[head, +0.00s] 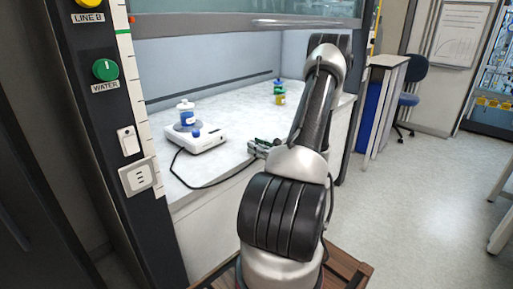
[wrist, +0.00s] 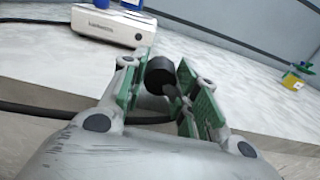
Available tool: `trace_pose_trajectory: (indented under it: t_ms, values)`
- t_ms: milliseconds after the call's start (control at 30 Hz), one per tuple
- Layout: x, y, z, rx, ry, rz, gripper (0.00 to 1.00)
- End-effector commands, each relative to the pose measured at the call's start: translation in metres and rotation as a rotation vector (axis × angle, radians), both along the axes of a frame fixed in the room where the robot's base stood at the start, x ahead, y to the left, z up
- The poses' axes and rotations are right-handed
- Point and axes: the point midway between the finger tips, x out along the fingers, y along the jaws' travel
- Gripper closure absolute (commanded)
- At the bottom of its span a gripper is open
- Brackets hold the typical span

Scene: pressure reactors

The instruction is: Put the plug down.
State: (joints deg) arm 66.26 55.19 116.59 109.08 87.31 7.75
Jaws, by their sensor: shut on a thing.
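My gripper (head: 262,148) is over the front part of the white worktop, at the end of my arm. In the wrist view my gripper (wrist: 163,88) has its green-padded fingers on either side of the black plug (wrist: 159,73), and it is shut on it. The plug's round end faces away from my wrist. A black cable (wrist: 50,113) runs off to the left below the fingers. In the head view the cable (head: 205,187) loops over the worktop's front edge to the white stirrer (head: 207,142). The plug itself is too small to make out there.
A blue-labelled bottle (head: 186,115) stands on the stirrer. Small yellow and green containers (head: 280,97) stand farther back on the worktop (head: 235,110). A wall socket (head: 137,177) is on the dark left post. The worktop between stirrer and containers is clear. A raised sash (head: 240,14) hangs above.

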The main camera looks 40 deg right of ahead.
Motion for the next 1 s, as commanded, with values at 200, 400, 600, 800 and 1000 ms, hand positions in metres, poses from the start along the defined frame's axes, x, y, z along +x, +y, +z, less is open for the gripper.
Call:
trace_pose_trajectory:
  t_ms: [200, 400, 600, 800, 1000]
  values:
    - [0.0, 0.0, -0.005, 0.001, 0.0, 0.0, 1.0]
    - [0.0, 0.0, -0.011, 0.0, 0.001, 0.0, 1.0]
    - [0.0, 0.0, -0.014, 0.001, 0.005, 0.0, 0.57]
    - [-0.001, 0.002, -0.015, 0.003, 0.009, 0.003, 0.48]
    - [-0.001, 0.004, -0.015, 0.006, 0.011, 0.006, 0.48]
